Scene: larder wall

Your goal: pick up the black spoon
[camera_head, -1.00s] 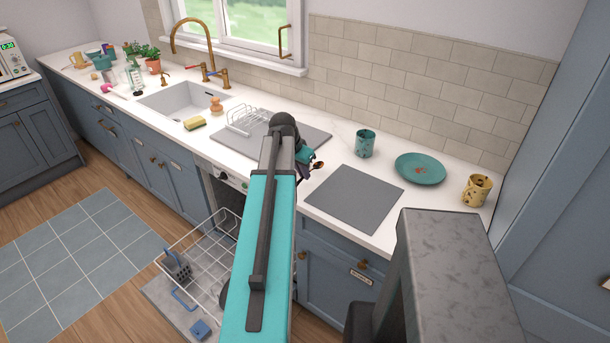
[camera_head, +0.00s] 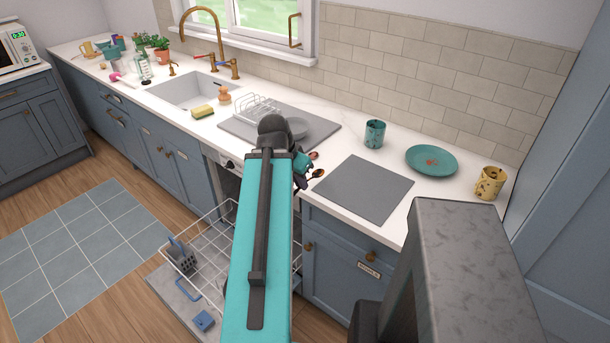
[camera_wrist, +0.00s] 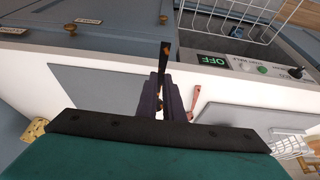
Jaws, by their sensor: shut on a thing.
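The black spoon (camera_wrist: 164,54) shows in the wrist view as a thin dark strip with brown stains, seen nearly edge-on. My gripper (camera_wrist: 163,88) is shut on it, and the spoon sticks out past the fingertips, over the counter's front edge as pictured. In the head view my gripper (camera_head: 301,175) is mostly hidden behind my arm. A brown-stained spoon bowl (camera_head: 318,173) shows just right of the fingers there. I cannot tell the spoon's height above the counter.
A pinkish spoon (camera_wrist: 195,103) lies beside my gripper. A grey board (camera_head: 364,188), teal mug (camera_head: 374,134), teal plate (camera_head: 431,160) and yellow mug (camera_head: 489,183) stand to the right. A dish rack (camera_head: 256,108) is behind; an open dishwasher basket (camera_head: 205,245) is below.

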